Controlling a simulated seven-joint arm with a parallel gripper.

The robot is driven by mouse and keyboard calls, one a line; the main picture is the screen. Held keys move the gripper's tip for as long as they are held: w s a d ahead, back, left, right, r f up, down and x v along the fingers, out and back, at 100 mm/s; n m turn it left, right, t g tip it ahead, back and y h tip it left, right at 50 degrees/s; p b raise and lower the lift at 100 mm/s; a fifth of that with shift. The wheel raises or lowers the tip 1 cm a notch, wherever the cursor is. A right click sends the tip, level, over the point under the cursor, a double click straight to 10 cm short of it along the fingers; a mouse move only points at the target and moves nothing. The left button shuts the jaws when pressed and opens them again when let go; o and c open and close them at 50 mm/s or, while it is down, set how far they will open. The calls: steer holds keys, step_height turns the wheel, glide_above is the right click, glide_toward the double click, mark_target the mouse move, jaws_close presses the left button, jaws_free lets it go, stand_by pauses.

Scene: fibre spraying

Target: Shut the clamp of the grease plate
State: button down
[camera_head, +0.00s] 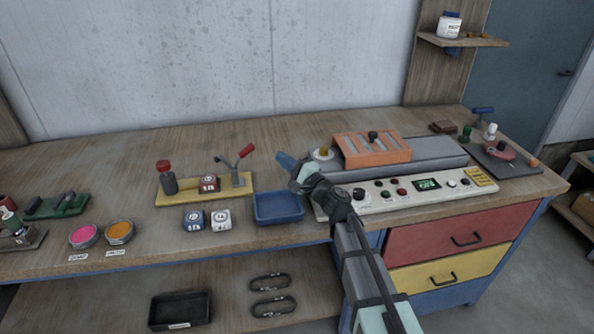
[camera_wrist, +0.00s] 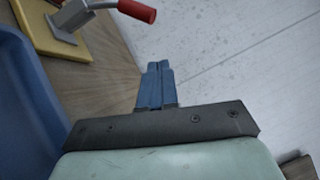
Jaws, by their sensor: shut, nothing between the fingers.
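A yellow plate (camera_head: 208,195) lies on the bench left of centre. On its right end stands a grey toggle clamp (camera_head: 237,178) with a red-tipped handle (camera_head: 246,152) slanting up to the right. A thinner clamp arm slants up to the left, raised off the plate. In the wrist view the fingers (camera_wrist: 156,72) are together and empty.
A red-capped bottle (camera_head: 167,177) and a red block (camera_head: 208,184) are on the yellow plate. A blue tray (camera_head: 278,208) sits below my gripper. A control panel (camera_head: 415,189) is to the right.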

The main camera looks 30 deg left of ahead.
steer(key=shift+s+a+r, duration=0.3)
steer(key=shift+a, duration=0.6)
steer(key=shift+s+a+r, duration=0.25)
steer(key=shift+s+a, duration=0.05)
steer(key=shift+a, duration=0.55)
steer(key=shift+s+a+r, duration=0.3)
steer(key=shift+a, duration=0.6)
steer(key=shift+r, duration=0.1)
steer(key=s+a+r+n+h, duration=0.5)
steer(key=s+a+n+h, duration=0.1)
steer(key=s+a+n, duration=0.2)
steer(key=shift+s+r, duration=0.15)
steer(key=shift+s+a+n, duration=0.1)
steer(key=shift+a+n, duration=0.1)
steer(key=shift+n, duration=0.1)
